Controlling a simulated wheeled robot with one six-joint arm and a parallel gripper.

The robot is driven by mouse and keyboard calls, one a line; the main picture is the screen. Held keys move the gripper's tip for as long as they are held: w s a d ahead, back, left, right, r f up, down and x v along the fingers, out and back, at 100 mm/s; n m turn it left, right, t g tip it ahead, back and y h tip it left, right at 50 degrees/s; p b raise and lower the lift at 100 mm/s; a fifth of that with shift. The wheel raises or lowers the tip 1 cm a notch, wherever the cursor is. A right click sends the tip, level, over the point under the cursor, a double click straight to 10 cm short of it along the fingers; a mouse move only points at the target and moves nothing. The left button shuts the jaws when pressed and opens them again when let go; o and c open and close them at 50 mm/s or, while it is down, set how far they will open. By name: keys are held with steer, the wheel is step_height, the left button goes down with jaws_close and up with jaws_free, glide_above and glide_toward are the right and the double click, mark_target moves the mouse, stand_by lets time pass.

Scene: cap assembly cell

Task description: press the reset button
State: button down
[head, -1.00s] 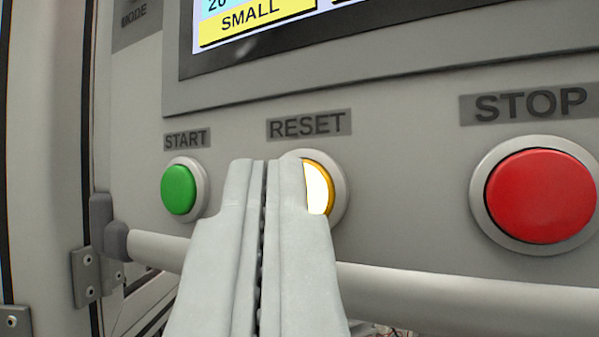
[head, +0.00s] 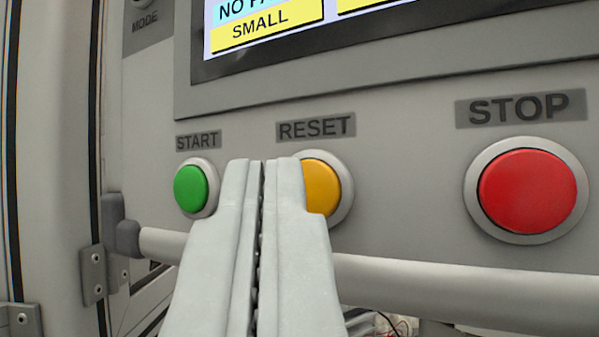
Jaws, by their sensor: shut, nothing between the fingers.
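The reset button (head: 322,187) is amber and unlit, with a pale ring, under the RESET label (head: 316,128) on the grey panel. My gripper (head: 262,162) is shut and empty, its fingertips in front of the panel between the green start button and the reset button. The right finger covers the left part of the reset button. I cannot tell from this view whether the fingertips touch it.
The green START button (head: 190,188) is just left of my fingers. The large red STOP button (head: 527,191) is to the right. A grey rail (head: 460,287) runs below the buttons. A screen (head: 290,22) is above.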

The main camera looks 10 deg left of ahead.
steer(key=s+a, duration=0.1)
steer(key=s, duration=0.4)
steer(key=shift+s+a, duration=0.3)
steer(key=shift+s, duration=0.1)
stand_by(0.7)
